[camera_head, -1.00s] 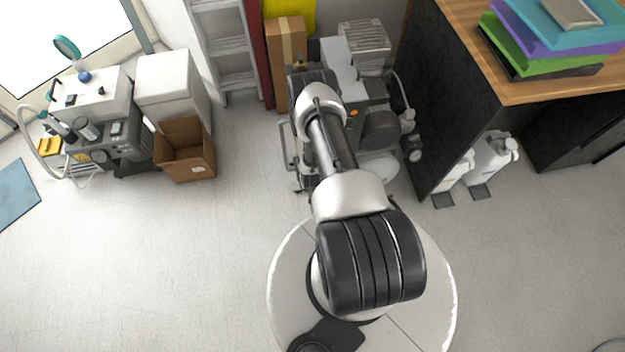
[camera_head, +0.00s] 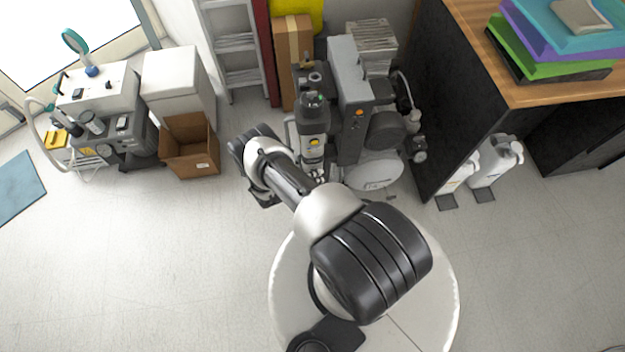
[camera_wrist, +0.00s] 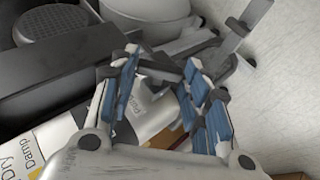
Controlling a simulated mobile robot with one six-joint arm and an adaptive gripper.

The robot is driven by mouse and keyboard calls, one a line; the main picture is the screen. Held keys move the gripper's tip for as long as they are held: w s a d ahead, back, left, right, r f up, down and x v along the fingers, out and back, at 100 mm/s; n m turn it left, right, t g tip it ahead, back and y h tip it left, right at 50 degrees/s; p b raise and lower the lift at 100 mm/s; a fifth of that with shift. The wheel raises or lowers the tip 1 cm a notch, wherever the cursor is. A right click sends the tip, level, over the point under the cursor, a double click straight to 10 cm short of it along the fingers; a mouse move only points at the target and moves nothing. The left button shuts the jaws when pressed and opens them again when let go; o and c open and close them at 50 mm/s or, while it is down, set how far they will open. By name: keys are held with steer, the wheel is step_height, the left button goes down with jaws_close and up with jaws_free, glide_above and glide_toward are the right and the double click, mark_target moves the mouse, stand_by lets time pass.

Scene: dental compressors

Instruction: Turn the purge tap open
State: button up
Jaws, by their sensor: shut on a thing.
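The compressor (camera_head: 352,85) stands on the floor in the head view, grey and black with an orange button and a pale round tank (camera_head: 373,173) low at its front. In the wrist view, my gripper (camera_wrist: 160,66) has its blue-padded fingers on either side of a small dark grey handle, the purge tap (camera_wrist: 158,70), and is shut on it. Behind the fingers is a silver cylinder (camera_wrist: 152,108) with partly hidden lettering. A white and yellow label (camera_wrist: 28,155) reads "Dry" and "Damp".
A tall carton (camera_head: 292,60) and a ladder (camera_head: 236,55) are behind. An open cardboard box (camera_head: 190,148) lies left. The front floor is clear.

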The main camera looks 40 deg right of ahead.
steer(key=shift+w+a+f+h, duration=0.1)
steer(key=shift+h, duration=0.4)
steer(key=shift+g, duration=0.3)
steer(key=o, duration=1.1)
steer(key=shift+c, duration=0.2)
steer(key=v, duration=1.2)
steer(key=shift+f, duration=0.15)
steer(key=shift+c, duration=0.3)
